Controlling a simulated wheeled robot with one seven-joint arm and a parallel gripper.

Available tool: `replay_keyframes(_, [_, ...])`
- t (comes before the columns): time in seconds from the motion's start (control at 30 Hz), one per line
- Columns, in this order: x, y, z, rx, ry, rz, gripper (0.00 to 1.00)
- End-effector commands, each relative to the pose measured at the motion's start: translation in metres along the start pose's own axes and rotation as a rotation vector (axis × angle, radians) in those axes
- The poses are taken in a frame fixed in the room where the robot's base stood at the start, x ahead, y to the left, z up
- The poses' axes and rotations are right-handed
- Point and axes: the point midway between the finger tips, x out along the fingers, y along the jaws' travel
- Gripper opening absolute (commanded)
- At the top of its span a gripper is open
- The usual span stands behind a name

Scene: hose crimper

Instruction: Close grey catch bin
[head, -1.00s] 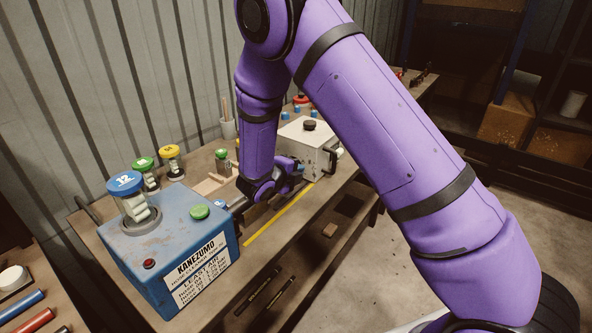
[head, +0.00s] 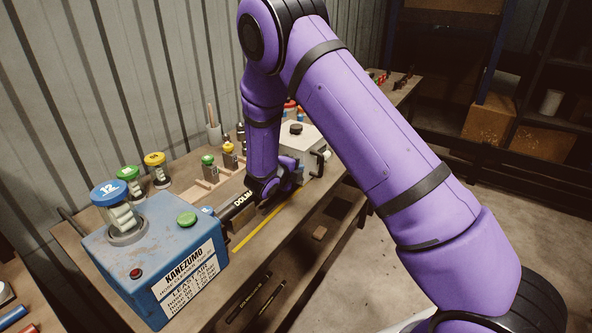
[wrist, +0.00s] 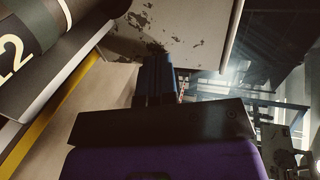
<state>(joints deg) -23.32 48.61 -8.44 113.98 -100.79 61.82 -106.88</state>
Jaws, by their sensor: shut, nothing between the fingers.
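I cannot clearly pick out a grey catch bin. A worn off-white box (head: 305,135) with a black knob and a black front handle (head: 320,163) stands on the bench behind my wrist; I cannot tell whether the bin is part of it. My wrist is low over the bench, left of that handle, and hides part of the box. In the wrist view, my gripper (wrist: 157,72) is shut and empty. Its dark fingers point at the lower edge of a chipped pale panel (wrist: 175,30); I cannot tell whether they touch it.
A blue machine (head: 155,255) with a green button stands at the near left of the bench. A black lettered hose (head: 238,205) lies between it and my wrist; it also shows in the wrist view (wrist: 50,70). Yellow tape (head: 262,228) runs along the bench. Floor at right is clear.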

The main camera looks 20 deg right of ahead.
Motion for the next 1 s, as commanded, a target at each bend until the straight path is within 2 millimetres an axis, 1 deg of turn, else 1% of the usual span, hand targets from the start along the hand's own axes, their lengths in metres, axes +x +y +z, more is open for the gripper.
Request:
replay_keyframes(0.03, [0.012, -0.005, -0.001, 0.003, 0.005, -0.004, 0.00])
replay_keyframes(0.2, [0.051, -0.017, -0.002, 0.004, 0.006, -0.005, 0.00])
replay_keyframes(0.3, [0.066, -0.022, -0.001, 0.003, 0.003, -0.004, 0.00])
replay_keyframes(0.37, [0.071, -0.023, -0.001, 0.002, 0.003, -0.003, 0.00])
replay_keyframes(0.47, [0.075, -0.025, -0.001, 0.001, 0.002, -0.003, 0.00])
replay_keyframes(0.77, [0.077, -0.027, -0.002, 0.003, 0.004, -0.006, 0.00])
replay_keyframes(0.87, [0.076, -0.027, -0.002, 0.003, 0.004, -0.007, 0.00])
replay_keyframes(1.0, [0.070, -0.029, -0.002, 0.003, 0.005, -0.007, 0.00])
